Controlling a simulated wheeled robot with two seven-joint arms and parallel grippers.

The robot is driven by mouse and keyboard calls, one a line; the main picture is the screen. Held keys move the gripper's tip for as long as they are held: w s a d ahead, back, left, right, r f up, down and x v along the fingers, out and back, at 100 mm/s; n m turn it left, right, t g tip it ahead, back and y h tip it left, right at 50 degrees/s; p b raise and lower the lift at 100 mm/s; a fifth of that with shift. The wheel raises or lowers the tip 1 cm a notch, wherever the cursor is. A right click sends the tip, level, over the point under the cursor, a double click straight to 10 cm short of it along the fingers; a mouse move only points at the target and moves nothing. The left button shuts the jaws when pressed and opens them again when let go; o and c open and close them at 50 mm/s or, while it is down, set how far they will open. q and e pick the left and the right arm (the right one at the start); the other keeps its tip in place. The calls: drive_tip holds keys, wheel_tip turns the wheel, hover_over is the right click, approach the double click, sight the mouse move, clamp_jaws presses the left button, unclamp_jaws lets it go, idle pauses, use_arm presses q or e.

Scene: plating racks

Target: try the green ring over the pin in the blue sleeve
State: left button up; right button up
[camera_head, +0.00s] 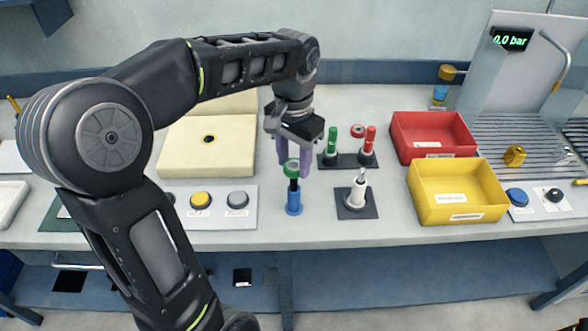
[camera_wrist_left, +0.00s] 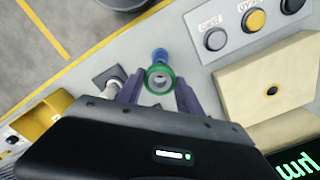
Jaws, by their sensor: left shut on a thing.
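The green ring (camera_head: 291,167) is held between the purple fingers of my left gripper (camera_head: 295,165), which is shut on it. In the head view it is just above the dark pin top of the blue sleeve (camera_head: 294,203), which stands upright near the front of the bench. In the left wrist view the green ring (camera_wrist_left: 159,79) sits between the fingertips, with the blue sleeve (camera_wrist_left: 160,56) partly hidden behind it. I cannot tell whether the ring touches the pin. My right gripper is not in view.
A white pin on a dark plate (camera_head: 357,197) stands right of the sleeve. Green and red pins (camera_head: 368,140) stand behind. A red bin (camera_head: 432,133) and yellow bin (camera_head: 458,190) are further right. Buttons (camera_head: 200,200) and a cream block (camera_head: 207,146) lie left.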

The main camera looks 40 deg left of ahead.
use_arm(q)
drive_tip(key=shift+r+p, duration=0.8)
drive_tip(key=shift+r, duration=0.35)
drive_tip(key=shift+f, duration=0.15)
